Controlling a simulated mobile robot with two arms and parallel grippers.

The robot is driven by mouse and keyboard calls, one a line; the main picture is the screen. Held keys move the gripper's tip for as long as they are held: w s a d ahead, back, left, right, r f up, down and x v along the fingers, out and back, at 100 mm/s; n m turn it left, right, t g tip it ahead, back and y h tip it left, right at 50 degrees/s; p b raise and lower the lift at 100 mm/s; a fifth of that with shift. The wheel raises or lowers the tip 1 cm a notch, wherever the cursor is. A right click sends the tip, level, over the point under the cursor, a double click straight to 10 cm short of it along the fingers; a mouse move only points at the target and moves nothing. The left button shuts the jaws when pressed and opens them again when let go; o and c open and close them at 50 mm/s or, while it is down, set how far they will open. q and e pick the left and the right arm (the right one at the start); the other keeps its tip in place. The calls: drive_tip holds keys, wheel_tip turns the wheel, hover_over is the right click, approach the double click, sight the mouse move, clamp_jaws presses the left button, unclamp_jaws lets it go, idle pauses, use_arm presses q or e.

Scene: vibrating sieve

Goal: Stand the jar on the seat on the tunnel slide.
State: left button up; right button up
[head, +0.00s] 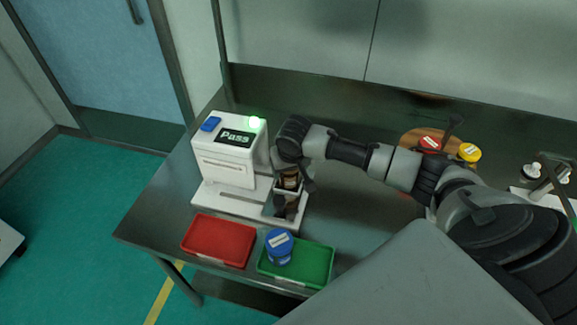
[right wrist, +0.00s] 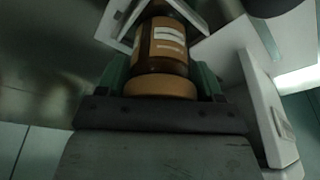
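The brown jar (head: 289,179), with a tan lid and a pale label, is upright under my right gripper (head: 290,163), at the front right of the white machine. In the right wrist view the jar (right wrist: 161,45) has its lid (right wrist: 160,88) between the two green-grey fingers, which appear to touch it on both sides. White walls of the slide (right wrist: 186,12) show around the jar's lower end. The white tunnel slide (head: 228,203) extends along the machine's base; the seat is largely hidden by the jar and gripper. I cannot tell whether the jar's base touches the seat. My left gripper is out of view.
The white machine (head: 222,170) has a lit green lamp and a "Pass" display. A red tray (head: 205,250) and a green tray (head: 315,262) lie in front; a blue-lidded jar (head: 279,247) is in the green one. Red-lidded (head: 430,144) and yellow-lidded (head: 469,152) jars stand back right.

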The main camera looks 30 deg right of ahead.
drive_tip(key=o, duration=0.3)
drive_tip(key=shift+o, duration=0.2)
drive_tip(key=shift+r, duration=0.1)
drive_tip(key=v, duration=1.2)
drive_tip(key=shift+r, duration=0.1)
